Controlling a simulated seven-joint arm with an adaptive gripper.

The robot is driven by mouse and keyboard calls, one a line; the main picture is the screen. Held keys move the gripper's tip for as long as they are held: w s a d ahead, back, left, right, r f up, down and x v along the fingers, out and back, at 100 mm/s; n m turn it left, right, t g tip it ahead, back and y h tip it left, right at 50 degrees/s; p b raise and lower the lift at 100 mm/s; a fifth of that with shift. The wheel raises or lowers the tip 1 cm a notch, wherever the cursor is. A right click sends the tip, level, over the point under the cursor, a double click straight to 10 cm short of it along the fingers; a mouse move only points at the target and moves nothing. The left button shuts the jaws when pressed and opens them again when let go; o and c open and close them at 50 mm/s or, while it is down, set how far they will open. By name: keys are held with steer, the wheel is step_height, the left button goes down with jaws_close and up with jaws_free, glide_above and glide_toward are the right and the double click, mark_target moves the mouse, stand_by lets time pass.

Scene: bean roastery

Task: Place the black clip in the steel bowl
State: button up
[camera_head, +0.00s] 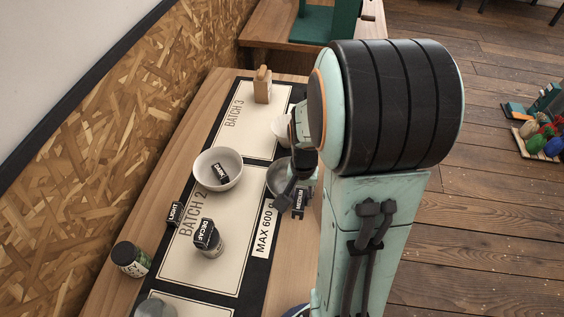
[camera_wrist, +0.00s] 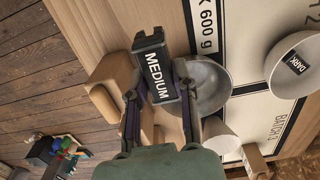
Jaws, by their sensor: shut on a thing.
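A black clip labelled MEDIUM (camera_wrist: 157,70) is held between the two fingers of my gripper (camera_wrist: 158,92) in the wrist view. In the head view the clip (camera_head: 299,203) shows beside my gripper (camera_head: 290,190), near the front right of the steel bowl (camera_head: 277,176). The steel bowl (camera_wrist: 210,88) is right behind the clip in the wrist view, and the clip and a finger cover its left part. The clip looks to be beside or over the bowl's near rim; its height above the table cannot be told. The bowl's visible inside looks empty.
A white bowl (camera_head: 228,160) holds a clip labelled DARK (camera_head: 220,172). A DECAF clip (camera_head: 206,234) sits on a jar. Another clip (camera_head: 174,213) and a dark jar (camera_head: 131,258) stand left. A white cup (camera_head: 281,128) and wooden-topped container (camera_head: 262,88) are farther back.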

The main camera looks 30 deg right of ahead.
steer(key=w+d+f, duration=0.2)
steer(key=w+f, duration=0.1)
steer(key=w+d+f, duration=0.1)
steer(key=w+f, duration=0.1)
steer(key=w, duration=0.1)
steer(key=w+d+f, duration=0.2)
steer(key=w+f, duration=0.1)
steer(key=w, duration=0.1)
steer(key=shift+w+d+f, duration=0.1)
steer(key=shift+d+f, duration=0.25)
steer(key=shift+w+d+f, duration=0.1)
steer(key=shift+w+f, duration=0.05)
steer(key=shift+f, duration=0.75)
steer(key=shift+w+f, duration=0.1)
steer(key=shift+f, duration=0.8)
steer(key=shift+f, duration=0.15)
steer(key=o, duration=0.8)
